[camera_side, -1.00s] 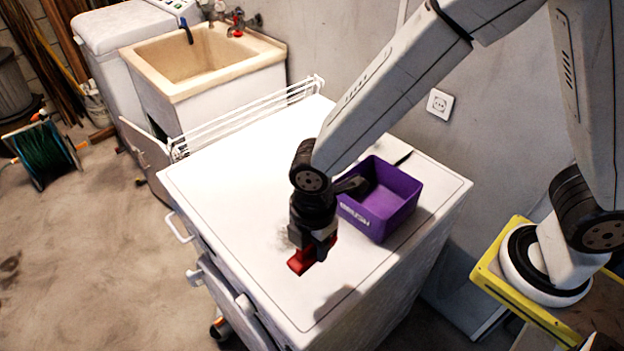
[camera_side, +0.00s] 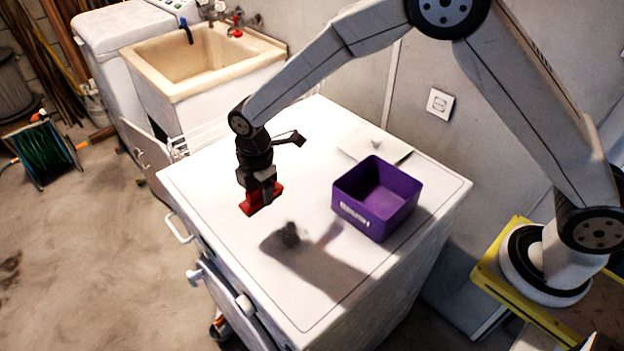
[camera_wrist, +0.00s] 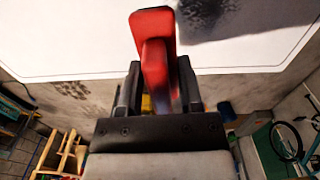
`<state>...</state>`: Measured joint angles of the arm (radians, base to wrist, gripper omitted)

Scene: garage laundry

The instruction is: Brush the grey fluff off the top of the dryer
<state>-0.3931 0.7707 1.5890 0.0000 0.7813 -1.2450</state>
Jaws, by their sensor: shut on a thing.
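My gripper (camera_side: 259,181) is shut on a red brush (camera_side: 262,200), held above the left part of the white dryer top (camera_side: 220,190). In the wrist view the red brush (camera_wrist: 153,35) stands between the two dark fingers (camera_wrist: 157,85). The grey fluff (camera_side: 288,235) shows as a dark speckled patch on the dryer top, right of and nearer the camera than the brush, partly in the arm's shadow. The fluff also shows at the top of the wrist view (camera_wrist: 207,12), right of the brush. The brush appears clear of it. The bristles are hard to make out.
An open purple box (camera_side: 378,205) with a white label stands on the dryer's right side and looks empty. A flat pale piece (camera_side: 362,146) lies behind it. A beige sink (camera_side: 200,65) and a white rack are beyond the far left edge. The dryer's left part is clear.

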